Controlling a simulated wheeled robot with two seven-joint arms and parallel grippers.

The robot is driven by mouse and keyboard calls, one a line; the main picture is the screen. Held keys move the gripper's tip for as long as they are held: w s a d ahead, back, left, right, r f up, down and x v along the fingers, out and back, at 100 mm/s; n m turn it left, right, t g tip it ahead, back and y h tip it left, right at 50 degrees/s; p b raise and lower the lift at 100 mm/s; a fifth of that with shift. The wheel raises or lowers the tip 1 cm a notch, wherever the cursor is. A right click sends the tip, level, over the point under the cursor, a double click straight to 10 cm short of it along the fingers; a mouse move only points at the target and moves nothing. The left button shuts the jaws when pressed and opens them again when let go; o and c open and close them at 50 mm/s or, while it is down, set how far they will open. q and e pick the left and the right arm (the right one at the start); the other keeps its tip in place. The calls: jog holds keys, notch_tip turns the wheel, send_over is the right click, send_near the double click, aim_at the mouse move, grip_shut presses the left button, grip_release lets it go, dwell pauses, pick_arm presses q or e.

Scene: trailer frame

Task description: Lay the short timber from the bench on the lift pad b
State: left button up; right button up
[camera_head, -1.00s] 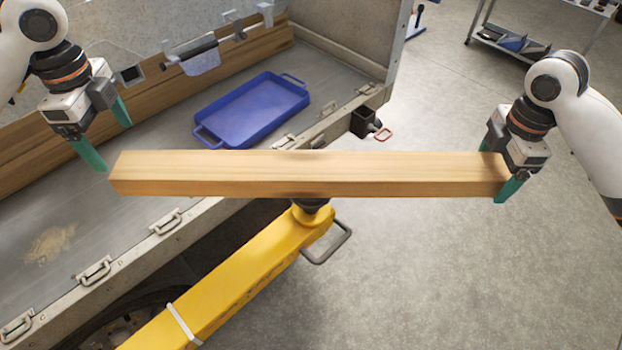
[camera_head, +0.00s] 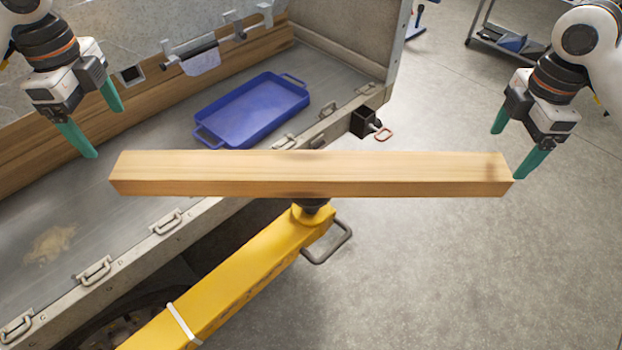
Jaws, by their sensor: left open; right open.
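The short timber (camera_head: 310,175) lies level across the middle of the head view, its underside over the dark lift pad (camera_head: 312,205) at the end of a yellow lift arm (camera_head: 262,268). Most of the pad is hidden beneath the timber. My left gripper (camera_head: 103,132) is open and empty, up and to the left of the timber's left end, apart from it. My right gripper (camera_head: 515,152) is open and empty, with its nearer green finger close to the timber's right end; I cannot tell whether they touch.
A trailer bed (camera_head: 110,200) with metal side latches fills the left. A blue tray (camera_head: 255,110) lies in it. A cart (camera_head: 510,40) stands at the back right. Floor (camera_head: 450,270) at the right is clear.

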jog(key=shift+r, duration=2.6)
